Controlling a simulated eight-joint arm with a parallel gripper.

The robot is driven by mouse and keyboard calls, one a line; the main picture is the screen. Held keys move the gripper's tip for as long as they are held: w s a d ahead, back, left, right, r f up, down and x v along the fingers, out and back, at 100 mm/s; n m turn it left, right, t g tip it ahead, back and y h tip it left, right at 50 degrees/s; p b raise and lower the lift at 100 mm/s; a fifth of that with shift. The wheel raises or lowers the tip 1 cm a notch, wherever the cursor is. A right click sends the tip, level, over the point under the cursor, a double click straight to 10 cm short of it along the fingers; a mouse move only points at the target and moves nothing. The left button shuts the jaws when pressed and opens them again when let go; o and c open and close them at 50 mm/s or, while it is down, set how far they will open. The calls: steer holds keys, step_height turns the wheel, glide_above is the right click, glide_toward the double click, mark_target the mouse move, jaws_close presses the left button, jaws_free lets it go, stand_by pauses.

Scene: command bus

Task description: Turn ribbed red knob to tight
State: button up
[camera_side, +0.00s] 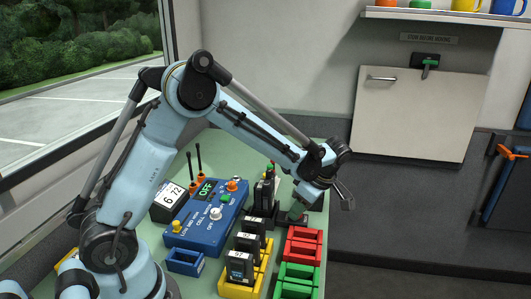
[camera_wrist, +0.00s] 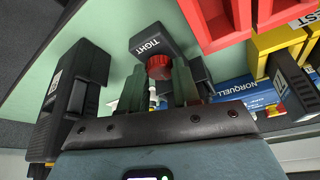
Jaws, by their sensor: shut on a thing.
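The ribbed red knob (camera_wrist: 160,66) sits beside a black block marked TIGHT (camera_wrist: 148,44) in the wrist view. My gripper (camera_wrist: 158,74) has its two dark green fingers on either side of the knob and is shut on it. Only part of the knob shows between the fingertips. In the side view my gripper (camera_side: 297,211) points down at the right edge of the green table, beside the red bins. I cannot make out the knob there. How far it is turned cannot be told.
Red bins (camera_side: 303,247) and green bins (camera_side: 297,280) stand close in front of my gripper. Yellow bins (camera_side: 240,288) with black radios are to the left, near a blue cell watch box (camera_side: 205,227). In the wrist view a black device (camera_wrist: 75,95) stands close at left.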

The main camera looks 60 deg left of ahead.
steer(key=m, duration=0.2)
steer(key=m+t, duration=0.1)
steer(key=m, duration=0.1)
steer(key=shift+s+y, duration=0.2)
steer(key=shift+y, duration=0.1)
steer(key=m+t, duration=0.2)
steer(key=m, duration=0.2)
steer(key=shift+s+m, duration=0.15)
steer(key=shift+m, duration=0.15)
steer(key=m+t, duration=0.1)
steer(key=m, duration=0.1)
steer(key=m+h, duration=0.1)
steer(key=m, duration=0.1)
steer(key=shift+s+a+t, duration=0.1)
steer(key=shift+s+t, duration=0.05)
steer(key=shift+t, duration=0.25)
steer(key=shift+s+a+m+t+h, duration=0.15)
steer(key=shift+m+h, duration=0.25)
steer(key=shift+m, duration=0.65)
steer(key=shift+w+d+m+t+h, duration=0.15)
steer(key=shift+m+h, duration=0.25)
steer(key=shift+m, duration=0.65)
steer(key=shift+s+a, duration=0.1)
steer(key=o, duration=1)
steer(key=shift+o, duration=0.2)
